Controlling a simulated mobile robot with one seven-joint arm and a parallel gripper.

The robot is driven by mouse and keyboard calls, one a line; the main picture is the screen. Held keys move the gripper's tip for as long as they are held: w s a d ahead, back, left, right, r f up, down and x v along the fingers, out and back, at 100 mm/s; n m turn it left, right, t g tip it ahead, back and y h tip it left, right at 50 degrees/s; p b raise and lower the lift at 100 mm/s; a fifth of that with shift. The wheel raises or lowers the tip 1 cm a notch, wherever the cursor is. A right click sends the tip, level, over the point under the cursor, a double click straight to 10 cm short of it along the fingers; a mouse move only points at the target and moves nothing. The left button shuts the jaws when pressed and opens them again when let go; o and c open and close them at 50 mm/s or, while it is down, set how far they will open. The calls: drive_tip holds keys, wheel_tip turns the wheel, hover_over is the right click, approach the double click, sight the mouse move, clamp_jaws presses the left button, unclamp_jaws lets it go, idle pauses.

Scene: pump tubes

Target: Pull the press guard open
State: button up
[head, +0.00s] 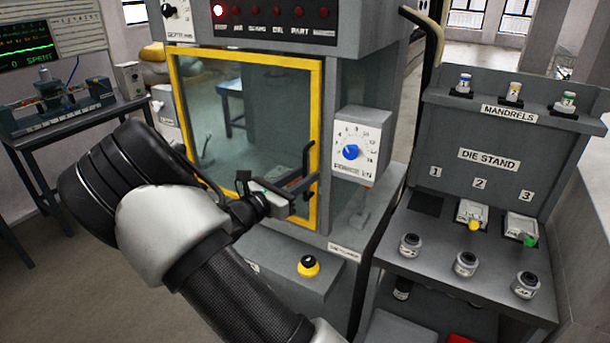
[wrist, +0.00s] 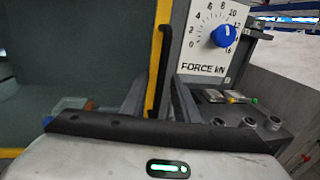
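The press guard (head: 321,120) is a yellow-framed clear panel across the front of the press, and it looks shut. Its dark upright handle (head: 308,158) is at the lower right of the frame. My gripper (head: 303,184) is at this handle, its fingers pointing toward the guard's right edge. In the wrist view the black handle (wrist: 161,60) stands between the two grey fingers of my gripper (wrist: 160,98), in front of the yellow frame edge (wrist: 158,30). A gap shows beside the handle, so the fingers look open around it. The handle's lower end is hidden.
A force dial box (head: 361,146) is fixed just right of the guard. A yellow-and-black button (head: 308,266) sits on the ledge below. The die stand (head: 395,230) with several small parts is at the right. A bench (head: 70,125) with a monitor is at the left.

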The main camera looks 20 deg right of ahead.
drive_tip(key=shift+w+d, duration=0.2)
drive_tip(key=shift+d, duration=0.25)
drive_tip(key=shift+c, duration=0.3)
clamp_jaws()
drive_tip(key=shift+a, duration=0.15)
